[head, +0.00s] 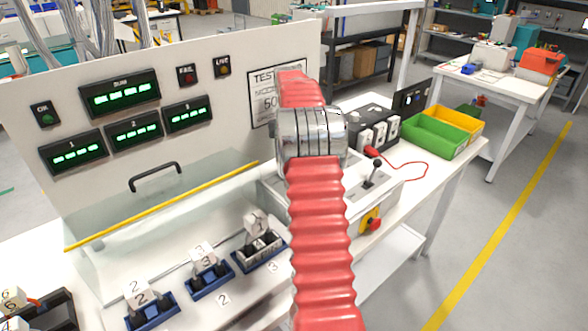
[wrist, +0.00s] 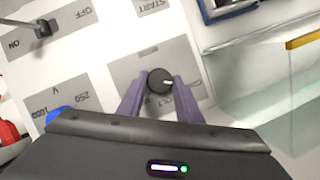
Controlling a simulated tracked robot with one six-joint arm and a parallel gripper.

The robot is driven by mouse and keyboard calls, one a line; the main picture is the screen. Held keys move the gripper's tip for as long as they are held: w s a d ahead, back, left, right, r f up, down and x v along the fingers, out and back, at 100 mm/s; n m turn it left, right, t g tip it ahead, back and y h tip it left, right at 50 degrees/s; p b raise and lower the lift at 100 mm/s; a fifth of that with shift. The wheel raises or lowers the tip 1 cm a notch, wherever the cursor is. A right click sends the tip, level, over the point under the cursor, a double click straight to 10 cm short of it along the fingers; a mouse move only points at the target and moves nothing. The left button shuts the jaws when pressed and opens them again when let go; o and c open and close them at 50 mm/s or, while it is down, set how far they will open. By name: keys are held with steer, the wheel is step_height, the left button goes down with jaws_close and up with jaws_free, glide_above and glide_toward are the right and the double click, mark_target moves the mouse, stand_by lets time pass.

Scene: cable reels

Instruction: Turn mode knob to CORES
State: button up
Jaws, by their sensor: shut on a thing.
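The mode knob (wrist: 158,79) is a round black knob with a white pointer line, on a grey plate of the white panel (wrist: 108,55) in the wrist view. Its pointer line points to the right in that picture. My gripper (wrist: 159,86) has its two purple fingers on either side of the knob, shut on it. The lettering around the knob is mostly hidden by the fingers or too small to read, so I cannot make out CORES. In the head view my red-sleeved arm hides the knob and the gripper.
A blue knob (wrist: 58,114) with a voltage scale and an ON/OFF lever switch (wrist: 43,28) are near the gripper. In the head view a red emergency button (head: 375,225) is on the test box's front. Green (head: 432,137) and yellow bins stand at the bench's right end.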

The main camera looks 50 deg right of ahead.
steer(key=shift+w, duration=0.1)
steer(key=o, duration=1)
steer(key=shift+o, duration=0.2)
steer(key=v, duration=0.7)
steer(key=shift+r, duration=0.2)
